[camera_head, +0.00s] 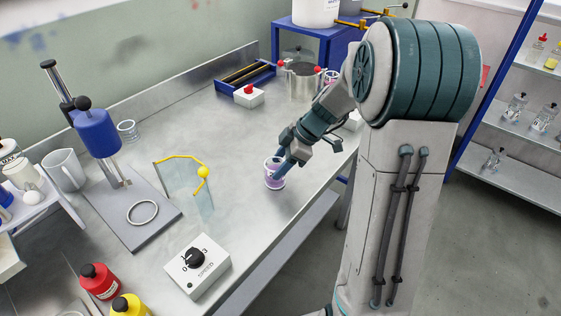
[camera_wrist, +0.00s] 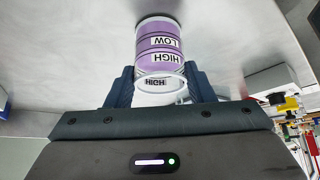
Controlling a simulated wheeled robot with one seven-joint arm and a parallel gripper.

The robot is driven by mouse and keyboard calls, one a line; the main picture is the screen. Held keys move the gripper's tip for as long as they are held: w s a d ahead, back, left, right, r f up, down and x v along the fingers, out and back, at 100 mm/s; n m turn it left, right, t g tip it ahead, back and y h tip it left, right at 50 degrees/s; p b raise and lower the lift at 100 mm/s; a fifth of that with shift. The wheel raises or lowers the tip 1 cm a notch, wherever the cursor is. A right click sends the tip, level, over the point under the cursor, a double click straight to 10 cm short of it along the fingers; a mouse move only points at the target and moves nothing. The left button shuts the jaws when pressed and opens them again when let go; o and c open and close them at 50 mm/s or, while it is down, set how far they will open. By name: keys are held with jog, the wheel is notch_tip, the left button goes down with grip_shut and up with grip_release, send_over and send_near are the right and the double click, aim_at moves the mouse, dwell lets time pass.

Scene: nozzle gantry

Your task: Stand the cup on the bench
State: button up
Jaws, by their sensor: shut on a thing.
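The cup (camera_head: 275,174) is a small clear vessel with purple contents or a purple band. In the head view it is at the bench's right part, near the front edge, and looks upright at the bench surface. In the wrist view the cup (camera_wrist: 160,50) shows LOW and HIGH labels and a pale rim between my fingers. My gripper (camera_head: 281,165) is shut on the cup near its rim; it also shows in the wrist view (camera_wrist: 160,88). The bench (camera_head: 240,150) is grey metal. I cannot tell for sure whether the cup's base touches it.
A glass panel with a yellow knob (camera_head: 203,172) stands left of the cup. A SPEED dial box (camera_head: 197,266) is nearer the front. A white box with a red button (camera_head: 249,95) and a metal pot (camera_head: 303,82) stand behind. Bare bench surrounds the cup.

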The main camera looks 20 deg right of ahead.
jog(key=shift+f, duration=0.2)
jog(key=o, duration=1)
jog(key=shift+o, duration=0.2)
jog(key=shift+r, duration=0.1)
jog(key=shift+r, duration=0.15)
jog(key=v, duration=1.1)
jog(key=s+a+f+m+h, duration=0.1)
jog(key=s+a+m+h, duration=0.2)
jog(key=s+m, duration=0.4)
jog(key=s+a+f+m+t+h, duration=0.1)
jog(key=s+a+m+h, duration=0.2)
jog(key=s+m, duration=0.5)
jog(key=shift+s+a+f, duration=0.3)
jog(key=shift+s+a, duration=0.15)
jog(key=shift+s, duration=1.6)
